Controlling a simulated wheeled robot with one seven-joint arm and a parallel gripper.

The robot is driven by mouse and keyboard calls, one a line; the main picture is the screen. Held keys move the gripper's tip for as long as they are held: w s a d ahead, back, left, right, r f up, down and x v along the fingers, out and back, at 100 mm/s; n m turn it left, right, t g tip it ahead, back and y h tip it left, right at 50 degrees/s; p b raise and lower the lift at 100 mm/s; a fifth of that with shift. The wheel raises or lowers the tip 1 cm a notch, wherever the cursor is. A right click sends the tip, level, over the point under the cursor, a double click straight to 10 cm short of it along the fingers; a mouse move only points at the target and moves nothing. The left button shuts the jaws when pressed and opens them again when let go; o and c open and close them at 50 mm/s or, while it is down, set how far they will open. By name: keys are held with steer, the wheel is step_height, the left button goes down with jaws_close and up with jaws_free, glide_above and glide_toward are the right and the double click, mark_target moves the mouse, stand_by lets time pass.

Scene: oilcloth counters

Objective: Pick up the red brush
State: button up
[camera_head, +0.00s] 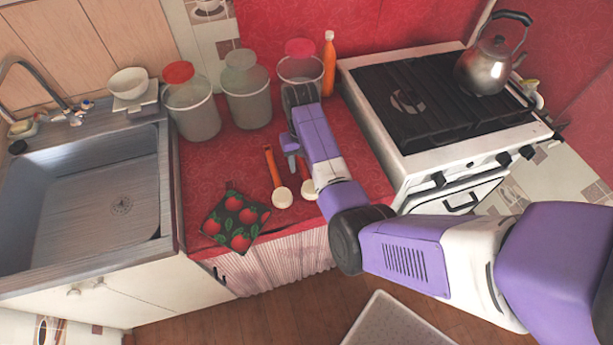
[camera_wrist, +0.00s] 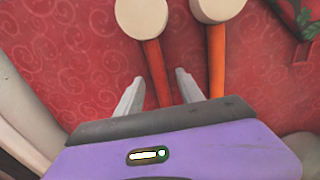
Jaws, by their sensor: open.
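The red brush lies on the red counter, with a red-orange handle (camera_wrist: 158,72) and a round cream head. In the head view its head (camera_head: 310,189) shows beside my arm, and most of its handle is hidden by the arm. A second brush (camera_head: 273,167), more orange, lies to its left; in the wrist view this orange brush (camera_wrist: 216,62) is on the right. My gripper (camera_wrist: 158,80) is open and empty, pointing down over the counter. In the wrist view the red handle runs between its two fingers. I cannot tell how far above the handle the fingertips are.
Several jars, one a grey jar (camera_head: 246,100), and an orange bottle (camera_head: 329,65) stand at the back. The stove (camera_head: 398,150) with a kettle (camera_head: 487,68) is right; the sink (camera_head: 90,205) is left.

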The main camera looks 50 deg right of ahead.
steer(key=shift+f, duration=0.25)
jaws_close()
steer(key=shift+r, duration=0.15)
step_height(320, 180, up, 10)
step_height(320, 180, up, 10)
steer(key=p, duration=0.5)
glide_above(302, 165)
